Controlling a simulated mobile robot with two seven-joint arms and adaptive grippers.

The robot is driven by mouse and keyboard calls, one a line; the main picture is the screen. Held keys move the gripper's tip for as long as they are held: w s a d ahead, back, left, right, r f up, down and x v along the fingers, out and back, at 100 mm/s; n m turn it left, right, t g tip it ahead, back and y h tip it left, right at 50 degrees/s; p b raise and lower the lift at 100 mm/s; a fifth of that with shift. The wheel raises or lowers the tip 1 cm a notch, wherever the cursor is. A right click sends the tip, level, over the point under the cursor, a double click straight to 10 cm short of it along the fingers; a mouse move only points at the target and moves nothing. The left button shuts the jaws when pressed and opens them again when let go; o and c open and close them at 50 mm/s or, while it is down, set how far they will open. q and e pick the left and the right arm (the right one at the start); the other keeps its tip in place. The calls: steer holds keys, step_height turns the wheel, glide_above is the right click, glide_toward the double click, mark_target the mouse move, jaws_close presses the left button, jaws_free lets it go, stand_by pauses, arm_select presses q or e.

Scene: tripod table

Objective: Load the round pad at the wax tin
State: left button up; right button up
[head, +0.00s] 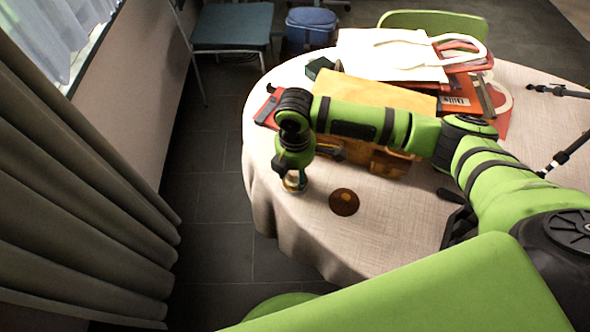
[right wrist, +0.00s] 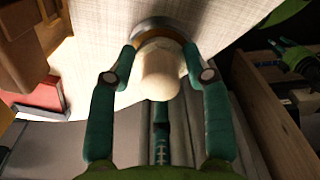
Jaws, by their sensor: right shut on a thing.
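The round pad (right wrist: 140,29) is a grey-rimmed disc with a cream rounded knob (right wrist: 160,75). My right gripper (right wrist: 160,68) is shut on this knob, with one finger on each side. In the head view my right gripper (head: 294,172) points down near the left edge of the table, with the pad (head: 294,185) below it. I cannot tell whether the pad touches the cloth.
The round table (head: 400,225) has a pale cloth. Black tripod legs (head: 565,155) show at the right. The cloth around the tin is clear.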

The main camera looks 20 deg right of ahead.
steer(key=shift+s+f+p, duration=0.15)
steer(key=shift+p, duration=0.25)
stand_by(1.6)
step_height(320, 180, up, 7)
steer(key=p, duration=0.8)
steer(key=shift+p, duration=0.3)
stand_by(0.6)
